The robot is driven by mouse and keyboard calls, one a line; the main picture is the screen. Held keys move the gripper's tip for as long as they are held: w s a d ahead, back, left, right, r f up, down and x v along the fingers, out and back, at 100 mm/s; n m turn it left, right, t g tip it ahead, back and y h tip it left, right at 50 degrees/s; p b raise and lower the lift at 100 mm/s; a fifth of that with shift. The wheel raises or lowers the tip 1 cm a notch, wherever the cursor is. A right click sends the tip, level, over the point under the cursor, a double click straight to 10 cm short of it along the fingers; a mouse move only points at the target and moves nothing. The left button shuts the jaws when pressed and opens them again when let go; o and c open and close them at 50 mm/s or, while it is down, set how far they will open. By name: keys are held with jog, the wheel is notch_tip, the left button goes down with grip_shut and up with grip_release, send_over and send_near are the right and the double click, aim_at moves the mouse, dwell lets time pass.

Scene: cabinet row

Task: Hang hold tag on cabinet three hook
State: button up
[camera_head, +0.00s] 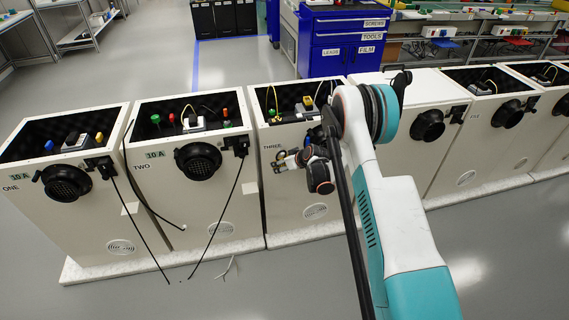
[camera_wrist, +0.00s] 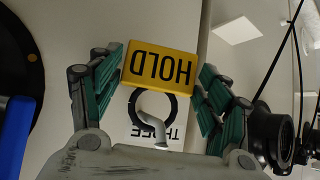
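The yellow hold tag (camera_wrist: 160,67) has black lettering and reads upside down in the wrist view. Its black ring (camera_wrist: 174,108) appears around the curved silver hook (camera_wrist: 152,130) on the front of cabinet three (camera_head: 283,207); exact seating is hard to judge. My gripper (camera_wrist: 162,72) has its green-padded fingers on both sides of the tag, with narrow gaps showing. It looks open. In the head view my gripper (camera_head: 292,160) is at the upper front of cabinet three, and my arm covers part of that front.
Cabinets one (camera_head: 88,207) and two (camera_head: 186,208) stand to the left with dark round fittings and hanging black cables. More cabinets continue right. A dark round fitting (camera_wrist: 270,135) is close to the right finger. Open grey floor lies in front.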

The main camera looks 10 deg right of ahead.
jog(key=shift+o, duration=1)
jog(key=s+r+m+h, duration=0.1)
jog(key=s+r, duration=0.7)
jog(key=r, duration=0.3)
jog(key=s+r+g, duration=0.1)
jog(key=s+r, duration=0.7)
jog(key=r, duration=0.3)
jog(key=s+r+m+h, duration=0.1)
jog(key=s+r, duration=0.7)
jog(key=r, duration=0.3)
jog(key=s+r+m+h, duration=0.1)
jog(key=s+r, duration=0.3)
jog(key=s, duration=2)
jog(key=shift+s+a+r+m+h, duration=0.25)
jog(key=shift+s+a+m, duration=0.2)
jog(key=shift+m, duration=0.35)
